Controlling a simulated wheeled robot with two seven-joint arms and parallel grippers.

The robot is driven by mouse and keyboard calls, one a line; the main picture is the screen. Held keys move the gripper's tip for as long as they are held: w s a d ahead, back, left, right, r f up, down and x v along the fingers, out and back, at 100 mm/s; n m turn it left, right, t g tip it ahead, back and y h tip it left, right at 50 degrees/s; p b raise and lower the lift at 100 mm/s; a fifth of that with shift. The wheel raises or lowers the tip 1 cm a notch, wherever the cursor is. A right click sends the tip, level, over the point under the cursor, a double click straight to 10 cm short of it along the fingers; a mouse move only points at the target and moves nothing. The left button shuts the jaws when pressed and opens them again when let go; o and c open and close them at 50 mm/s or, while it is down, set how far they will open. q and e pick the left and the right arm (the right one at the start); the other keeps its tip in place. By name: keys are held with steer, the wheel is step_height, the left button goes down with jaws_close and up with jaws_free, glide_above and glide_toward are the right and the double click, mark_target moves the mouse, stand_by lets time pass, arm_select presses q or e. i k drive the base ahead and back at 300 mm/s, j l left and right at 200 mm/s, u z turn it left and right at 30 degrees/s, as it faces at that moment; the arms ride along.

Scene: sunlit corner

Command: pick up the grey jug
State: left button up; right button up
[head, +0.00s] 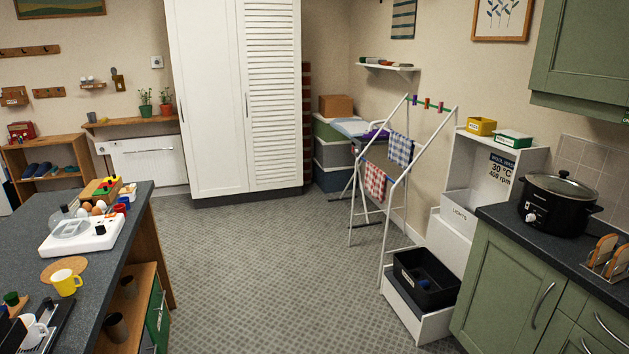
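I cannot make out a thing that is surely a grey jug. Two small dark grey-brown vessels, one nearer (116,327) and one farther (129,288), stand on the wooden shelf (146,275) under the left counter; no handle or spout shows on them. Neither of my grippers is in the head view.
A drying rack (351,205) stands right of centre. A black slow cooker (556,205) sits on the right counter. The carpet (260,270) between is clear.

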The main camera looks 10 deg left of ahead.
mark_target(92, 116)
steer(key=i+u, duration=0.4)
steer(key=i, duration=0.4)
steer(key=i+l+u, duration=0.15)
steer(key=i+u, duration=0.3)
steer(key=i, duration=3.65)
steer(key=i+u, duration=0.3)
steer(key=i, duration=1.4)
steer(key=i+j+u, duration=0.1)
steer(key=i+u, duration=0.3)
steer(key=i, duration=0.15)
steer(key=i+l+u, duration=0.1)
steer(key=i+u, duration=0.35)
steer(key=i+l+u, duration=0.4)
steer(key=i, duration=0.25)
steer(key=i+j+u, duration=0.3)
steer(key=i, duration=0.3)
steer(key=i+u, duration=0.3)
steer(key=i, duration=0.3)
